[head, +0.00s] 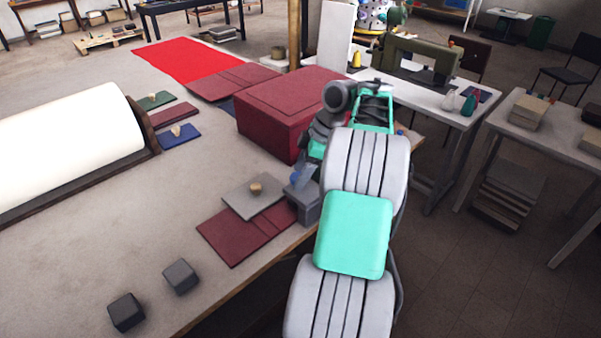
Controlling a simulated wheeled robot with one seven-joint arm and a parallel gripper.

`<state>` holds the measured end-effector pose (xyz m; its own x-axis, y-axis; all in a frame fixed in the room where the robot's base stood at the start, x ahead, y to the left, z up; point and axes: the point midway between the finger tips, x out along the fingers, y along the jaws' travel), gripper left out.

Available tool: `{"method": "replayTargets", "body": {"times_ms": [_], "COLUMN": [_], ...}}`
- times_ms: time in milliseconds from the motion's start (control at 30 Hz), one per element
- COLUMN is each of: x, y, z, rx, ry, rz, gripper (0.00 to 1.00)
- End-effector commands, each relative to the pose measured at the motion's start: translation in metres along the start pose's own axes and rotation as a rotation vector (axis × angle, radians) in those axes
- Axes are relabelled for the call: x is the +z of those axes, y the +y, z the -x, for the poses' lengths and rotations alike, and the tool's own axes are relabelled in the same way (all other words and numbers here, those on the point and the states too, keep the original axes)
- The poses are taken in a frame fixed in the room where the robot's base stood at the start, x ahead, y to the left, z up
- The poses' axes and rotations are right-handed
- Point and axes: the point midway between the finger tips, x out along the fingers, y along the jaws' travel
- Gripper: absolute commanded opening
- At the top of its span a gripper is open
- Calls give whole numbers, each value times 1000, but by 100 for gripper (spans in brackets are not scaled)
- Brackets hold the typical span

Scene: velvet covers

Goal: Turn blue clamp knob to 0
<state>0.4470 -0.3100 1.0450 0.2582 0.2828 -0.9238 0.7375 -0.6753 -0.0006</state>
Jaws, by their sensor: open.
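The blue clamp knob (297,178) is a small blue patch on top of a dark grey clamp block (307,210) at the table's right edge. Part of the knob is hidden, and its mark or number cannot be read. My gripper (307,166) points down at the knob from above and behind, with my arm arching over from the lower right. The jaws are open, but their tips are small and partly hidden. I cannot tell whether they are around the knob or touching it.
A large dark red box (285,105) stands just behind my gripper. A grey board with a wooden knob (257,189) lies over a dark red cover (228,238) left of the clamp. Two dark blocks (126,311) sit near the front edge.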

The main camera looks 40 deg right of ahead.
Motion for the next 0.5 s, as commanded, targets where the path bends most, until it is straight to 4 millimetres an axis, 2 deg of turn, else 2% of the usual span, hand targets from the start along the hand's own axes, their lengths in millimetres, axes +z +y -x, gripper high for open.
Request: {"method": "replayTargets", "body": {"times_ms": [300,400,500], "x": [-1,-1,0], "y": [1,0,0], "z": [62,74,78], "rx": [1,0,0], "ry": [-1,0,0], "rz": [-1,-1,-1], "gripper": [64,64,64]}}
